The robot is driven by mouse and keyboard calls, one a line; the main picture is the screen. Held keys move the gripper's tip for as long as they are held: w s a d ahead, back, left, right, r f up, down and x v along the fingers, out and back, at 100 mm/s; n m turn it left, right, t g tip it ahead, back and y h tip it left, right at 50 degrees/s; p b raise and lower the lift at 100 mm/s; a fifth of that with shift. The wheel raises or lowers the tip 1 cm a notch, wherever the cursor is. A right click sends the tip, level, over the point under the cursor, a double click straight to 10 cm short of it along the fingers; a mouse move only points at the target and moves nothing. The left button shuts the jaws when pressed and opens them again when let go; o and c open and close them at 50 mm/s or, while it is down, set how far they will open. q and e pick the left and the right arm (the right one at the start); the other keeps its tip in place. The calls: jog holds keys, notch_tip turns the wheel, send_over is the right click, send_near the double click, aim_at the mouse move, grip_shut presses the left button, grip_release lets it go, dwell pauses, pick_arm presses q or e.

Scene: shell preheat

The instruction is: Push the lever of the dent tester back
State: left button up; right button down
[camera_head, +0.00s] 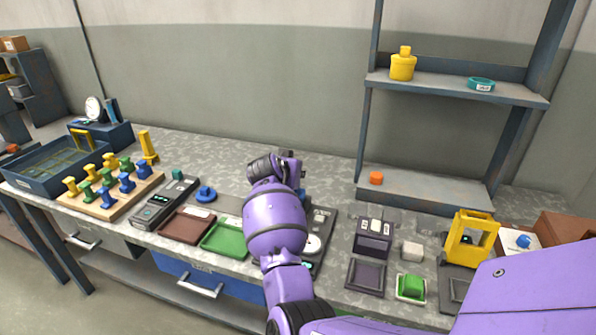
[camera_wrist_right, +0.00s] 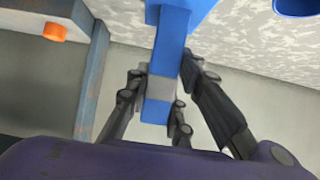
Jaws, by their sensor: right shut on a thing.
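The dent tester stands mid-bench in the head view, largely hidden behind my right arm. A small blue part (camera_head: 304,197) and a dark base with a white round disc (camera_head: 313,243) show at the arm's right side and seem to belong to it. In the right wrist view a blue bar with a grey band, which I take as the lever (camera_wrist_right: 171,45), runs down between the fingers. My right gripper (camera_wrist_right: 160,88) is shut on this bar around the grey band. In the head view the gripper (camera_head: 287,160) is partly hidden by its own wrist. My left gripper is not in view.
Left of the arm lie a green tray (camera_head: 226,238), a brown tray (camera_head: 187,225) and a blue knobbed piece (camera_head: 206,194). A shelf (camera_head: 425,192) with an orange piece (camera_head: 376,178) stands behind right. A yellow frame (camera_head: 470,238) stands at the right.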

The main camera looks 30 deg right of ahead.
jog(key=shift+w+d+r+g, duration=0.2)
jog(key=shift+d+r+g, duration=0.1)
jog(key=shift+w+d+f+g+y+p, duration=0.2)
jog(key=shift+f+g+y+p, duration=0.1)
jog(key=shift+y+p, duration=0.15)
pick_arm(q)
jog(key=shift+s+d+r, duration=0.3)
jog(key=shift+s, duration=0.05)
pick_arm(e)
jog(key=shift+w+d+f+y, duration=0.1)
jog(key=shift+f+y, duration=0.1)
jog(key=shift+y, duration=0.15)
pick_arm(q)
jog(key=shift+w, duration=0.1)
pick_arm(e)
jog(key=shift+f, duration=0.1)
jog(key=c, duration=1.5)
grip_release()
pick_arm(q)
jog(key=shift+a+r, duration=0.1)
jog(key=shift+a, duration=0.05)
